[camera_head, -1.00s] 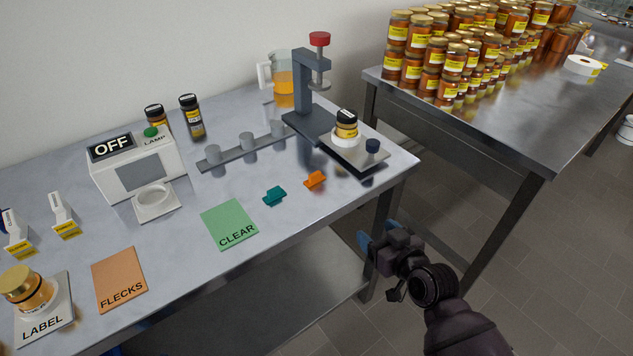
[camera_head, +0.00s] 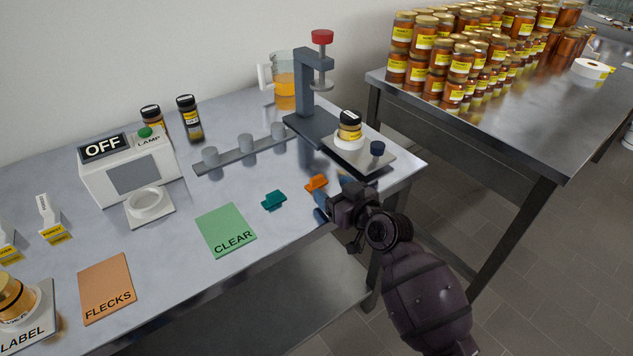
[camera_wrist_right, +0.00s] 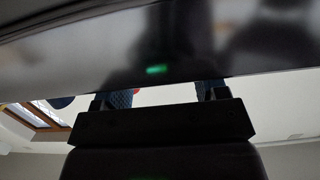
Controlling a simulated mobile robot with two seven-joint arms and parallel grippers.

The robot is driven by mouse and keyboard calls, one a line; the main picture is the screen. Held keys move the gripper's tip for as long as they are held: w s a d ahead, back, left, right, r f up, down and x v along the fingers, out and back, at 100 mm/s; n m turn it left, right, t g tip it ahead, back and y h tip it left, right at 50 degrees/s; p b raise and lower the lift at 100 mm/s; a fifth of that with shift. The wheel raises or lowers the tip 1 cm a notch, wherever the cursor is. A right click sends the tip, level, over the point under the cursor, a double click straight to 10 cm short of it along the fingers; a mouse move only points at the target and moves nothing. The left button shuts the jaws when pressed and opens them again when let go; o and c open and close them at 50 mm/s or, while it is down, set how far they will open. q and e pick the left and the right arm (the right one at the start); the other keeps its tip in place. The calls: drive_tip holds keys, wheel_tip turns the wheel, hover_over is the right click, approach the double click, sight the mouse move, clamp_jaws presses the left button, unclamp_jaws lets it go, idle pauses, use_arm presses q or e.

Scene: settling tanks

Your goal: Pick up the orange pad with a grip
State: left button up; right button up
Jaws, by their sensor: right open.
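The small orange pad with a raised grip (camera_head: 316,183) lies on the grey table near its front right edge. My right gripper (camera_head: 321,202) has come in from the lower right; its blue fingertips are just in front of the pad, close to the table edge. I cannot tell from the head view whether they touch it. In the right wrist view the two dark textured fingers (camera_wrist_right: 168,95) stand apart with nothing seen between them, and the pad does not show there. My left gripper is not in view.
A similar teal pad (camera_head: 274,200) lies left of the orange one. Behind stand a grey press (camera_head: 306,100) and a plate with a jar (camera_head: 349,127). A green CLEAR mat (camera_head: 226,230) and an orange FLECKS mat (camera_head: 107,287) lie left. A second table (camera_head: 500,130) holds many jars.

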sight(317, 178)
drive_tip(key=x, duration=0.5)
drive_tip(key=shift+b, duration=0.4)
drive_tip(key=c, duration=0.6)
drive_tip(key=shift+r, duration=0.2)
